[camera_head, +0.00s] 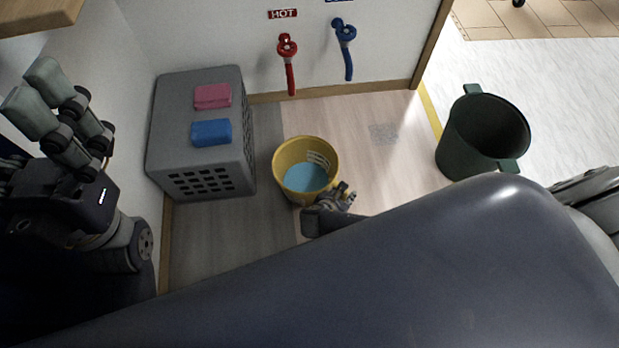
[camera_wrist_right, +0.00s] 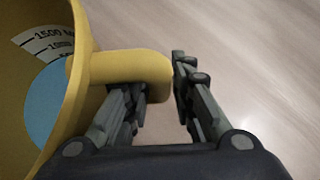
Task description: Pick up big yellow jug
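The big yellow jug (camera_head: 289,152) stands upright on the floor, with blue liquid inside and measuring marks on its inner wall. In the right wrist view its wall and handle (camera_wrist_right: 130,66) fill the left side. My right gripper (camera_head: 342,197) is at the jug's lower right side. In the wrist view its fingers (camera_wrist_right: 160,85) are apart, one on the inner side of the handle and one just beyond its outer side. Whether they touch the handle is unclear. My left gripper (camera_head: 36,92) is at the far left, its fingers apart and empty, away from the jug.
A grey crate (camera_head: 168,120) left of the jug carries a pink cloth (camera_head: 213,96) and a blue cloth (camera_head: 211,133). Red (camera_head: 289,65) and blue (camera_head: 346,50) taps are on the back wall. A dark green bucket (camera_head: 460,140) stands right. Floor between jug and bucket is clear.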

